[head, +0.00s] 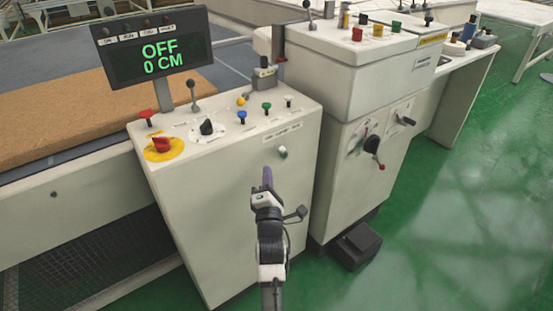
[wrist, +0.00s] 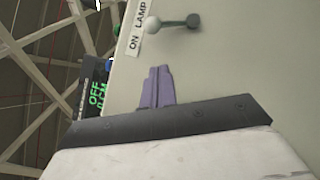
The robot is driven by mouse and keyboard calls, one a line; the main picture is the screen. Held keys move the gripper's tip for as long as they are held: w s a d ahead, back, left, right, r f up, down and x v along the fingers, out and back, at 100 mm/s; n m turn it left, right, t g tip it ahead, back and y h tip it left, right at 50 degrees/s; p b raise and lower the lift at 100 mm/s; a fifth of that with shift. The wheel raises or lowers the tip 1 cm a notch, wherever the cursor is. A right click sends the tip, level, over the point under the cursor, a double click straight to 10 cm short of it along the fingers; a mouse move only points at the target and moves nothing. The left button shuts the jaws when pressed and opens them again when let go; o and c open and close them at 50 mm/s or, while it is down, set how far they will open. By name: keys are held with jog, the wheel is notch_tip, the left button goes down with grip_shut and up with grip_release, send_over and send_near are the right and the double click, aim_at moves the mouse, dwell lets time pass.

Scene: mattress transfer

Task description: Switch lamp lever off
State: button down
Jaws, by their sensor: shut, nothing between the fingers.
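The lamp lever (head: 283,152) is a small pale knob on the front face of the white control cabinet (head: 215,190), below a printed label strip. In the wrist view the lever (wrist: 175,23) is a short rod with a dark rounded end, pointing right, beside a label (wrist: 137,30) whose readable part says "ON LAMP". My gripper (head: 267,178) has purple fingers pressed together and holds nothing. In the head view it is below and slightly left of the lever. In the wrist view the fingers (wrist: 157,85) point towards the lever, with a visible gap between them.
A display (head: 153,50) reads "OFF 0 CM". The cabinet top carries a red knob (head: 162,144), a black knob and several coloured buttons. A second white cabinet (head: 355,150) with a crank stands to the right. A black pedal box (head: 357,245) sits on the green floor.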

aim_at(282, 151)
jog(key=shift+w+d+r+b, duration=0.1)
jog(key=shift+w+d+r, duration=0.3)
jog(key=shift+w, duration=0.15)
jog(key=shift+w+d+r+b, duration=0.1)
jog(key=shift+w+d+r, duration=0.15)
jog(key=shift+w+d, duration=0.3)
jog(key=shift+w+d+r+b, duration=0.1)
jog(key=shift+w+d+r, duration=0.25)
jog(key=shift+w, duration=0.25)
